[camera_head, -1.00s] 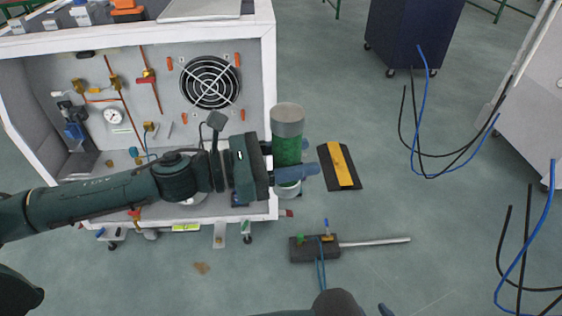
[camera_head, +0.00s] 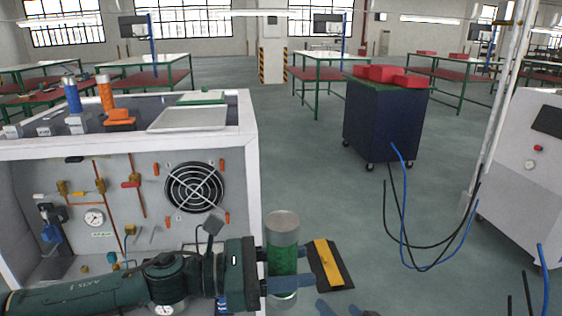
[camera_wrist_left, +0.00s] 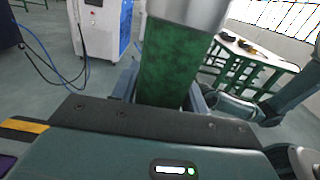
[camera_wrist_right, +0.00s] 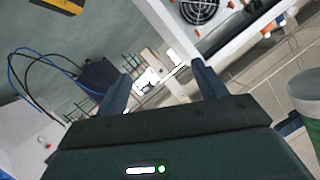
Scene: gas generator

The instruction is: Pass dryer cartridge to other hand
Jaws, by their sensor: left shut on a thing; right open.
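The dryer cartridge (camera_head: 282,231) is a green cylinder with grey metal ends. It stands roughly upright in my left gripper (camera_head: 309,266), whose blue fingers are shut around its lower half in the head view. In the left wrist view the cartridge (camera_wrist_left: 176,62) sits between the fingers, its upper end cut off by the frame. My right gripper (camera_head: 341,309) shows only its fingertips at the bottom edge of the head view, below and right of the cartridge. In the right wrist view this gripper (camera_wrist_right: 160,86) is open and empty; the cartridge (camera_wrist_right: 306,98) shows at the right edge, outside the fingers.
The white generator cabinet (camera_head: 247,170) with fan and pipes stands close at left, behind my left arm. A black and yellow plate (camera_head: 328,264) is on the floor right of the cartridge. A dark blue cart (camera_head: 385,125) and hanging hoses stand farther back. Floor between is clear.

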